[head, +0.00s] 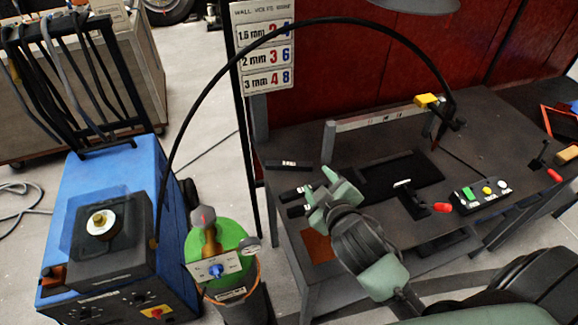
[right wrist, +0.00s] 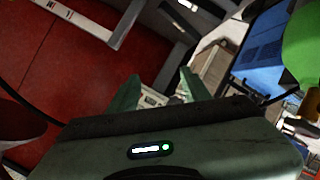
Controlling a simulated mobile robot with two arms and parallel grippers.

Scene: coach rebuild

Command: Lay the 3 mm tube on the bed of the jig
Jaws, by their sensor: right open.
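My right gripper (head: 322,190) is over the left part of the dark bench, beside several small black labelled blocks (head: 288,165). In the right wrist view its two green fingers (right wrist: 158,92) stand apart with nothing seen between them. I cannot make out the 3 mm tube; the gripper covers part of the bench by the blocks, and the labels are too small to read. A flat black plate (head: 380,185) with a red-handled clamp (head: 440,207), seemingly the jig, lies right of the gripper. Its bed looks bare. My left gripper is not in view.
A control box (head: 481,194) with coloured buttons stands right of the plate. A yellow-topped torch (head: 427,101) on a black cable is at the bench's back. A blue machine (head: 100,190) and a green cylinder (head: 216,262) stand to the left. A volts sign (head: 265,55) hangs behind.

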